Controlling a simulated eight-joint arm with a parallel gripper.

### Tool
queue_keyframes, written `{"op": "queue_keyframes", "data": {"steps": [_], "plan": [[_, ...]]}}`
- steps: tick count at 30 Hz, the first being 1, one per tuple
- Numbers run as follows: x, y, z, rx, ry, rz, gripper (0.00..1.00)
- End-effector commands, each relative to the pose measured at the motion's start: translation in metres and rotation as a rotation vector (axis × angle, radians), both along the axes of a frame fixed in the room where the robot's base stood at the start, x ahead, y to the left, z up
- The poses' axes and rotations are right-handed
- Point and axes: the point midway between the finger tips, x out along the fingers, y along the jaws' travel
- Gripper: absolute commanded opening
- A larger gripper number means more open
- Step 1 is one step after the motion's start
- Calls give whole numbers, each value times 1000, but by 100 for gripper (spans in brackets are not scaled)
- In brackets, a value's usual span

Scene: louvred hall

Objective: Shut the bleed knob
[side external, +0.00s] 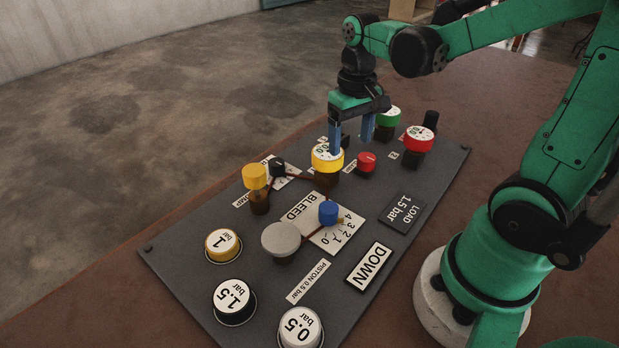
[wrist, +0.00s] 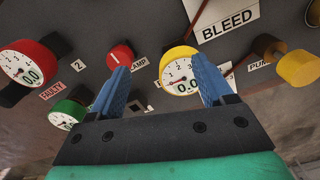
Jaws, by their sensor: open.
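A white plate marked BLEED (side external: 297,207), with a scale running from 4 to 0, lies near the middle of the grey panel. A blue knob (side external: 328,210) stands over this plate beside the scale; its exact setting is too small to read. In the wrist view the BLEED label (wrist: 229,26) is at the top, and the blue knob does not show. My gripper (side external: 351,145) is open and empty, pointing down over the far part of the panel, beyond the blue knob. In the wrist view a yellow-rimmed gauge (wrist: 180,78) appears between its blue fingers.
The yellow gauge (side external: 326,159), red knob (side external: 367,161), red gauge (side external: 419,138) and green gauge (side external: 388,119) stand near my gripper. A yellow knob (side external: 255,176) and large grey knob (side external: 280,239) rise nearer the left. Several round weights marked in bar, including 1.5 (side external: 234,298), line the near edge.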

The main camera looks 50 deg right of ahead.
Motion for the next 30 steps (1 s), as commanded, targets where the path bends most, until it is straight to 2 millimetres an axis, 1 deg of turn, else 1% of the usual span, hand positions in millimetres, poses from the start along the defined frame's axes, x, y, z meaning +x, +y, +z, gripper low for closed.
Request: {"op": "queue_keyframes", "data": {"steps": [1,3,6,9,13,17,30], "plan": [[-3,23,4,0,0,71,74],[-9,50,9,0,0,157,74],[-20,77,13,0,0,249,74],[-26,90,14,0,0,297,74],[-27,93,9,0,0,308,74],[-26,93,-4,0,0,306,74],[-27,92,-65,0,0,305,74]]}}
